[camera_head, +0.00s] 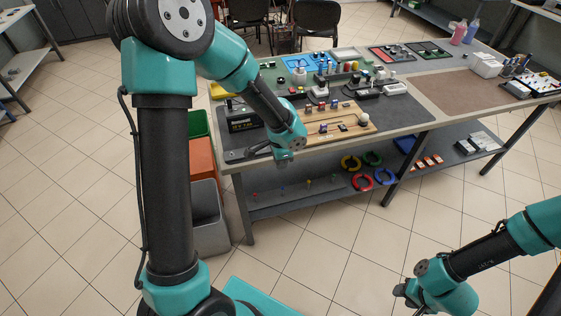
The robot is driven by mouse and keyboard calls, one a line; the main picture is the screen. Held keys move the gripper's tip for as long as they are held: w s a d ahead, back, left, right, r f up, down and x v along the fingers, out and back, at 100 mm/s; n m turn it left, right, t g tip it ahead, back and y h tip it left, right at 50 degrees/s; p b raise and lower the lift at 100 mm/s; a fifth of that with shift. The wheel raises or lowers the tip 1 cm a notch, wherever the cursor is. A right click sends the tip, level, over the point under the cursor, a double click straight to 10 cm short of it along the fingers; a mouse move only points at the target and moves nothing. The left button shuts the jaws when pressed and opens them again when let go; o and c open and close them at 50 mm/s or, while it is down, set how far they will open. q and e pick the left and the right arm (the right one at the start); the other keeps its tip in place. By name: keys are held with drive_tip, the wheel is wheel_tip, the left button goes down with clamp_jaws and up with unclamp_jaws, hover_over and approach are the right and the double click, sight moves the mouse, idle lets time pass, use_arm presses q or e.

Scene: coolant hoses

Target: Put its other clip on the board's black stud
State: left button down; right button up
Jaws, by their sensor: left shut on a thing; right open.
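A wooden board (332,117) lies near the front edge of the bench, with several small dark and coloured fittings and a round pale knob (364,118) on it. Which fitting is the black stud is too small to tell. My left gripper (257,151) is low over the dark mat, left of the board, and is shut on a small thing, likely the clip. Its own wrist largely hides that thing, and the hose cannot be made out. My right gripper (402,291) is open and empty, low over the floor at the bottom right, far from the board.
A black box (243,120) stands on the bench left of my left arm. White connector blocks (394,88) and coloured parts stand behind the board. A brown mat (450,92) to the right is clear. Coloured rings (362,182) lie on the lower shelf.

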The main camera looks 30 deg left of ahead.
use_arm(q)
drive_tip(key=shift+r, duration=1.3)
drive_tip(key=shift+r, duration=0.1)
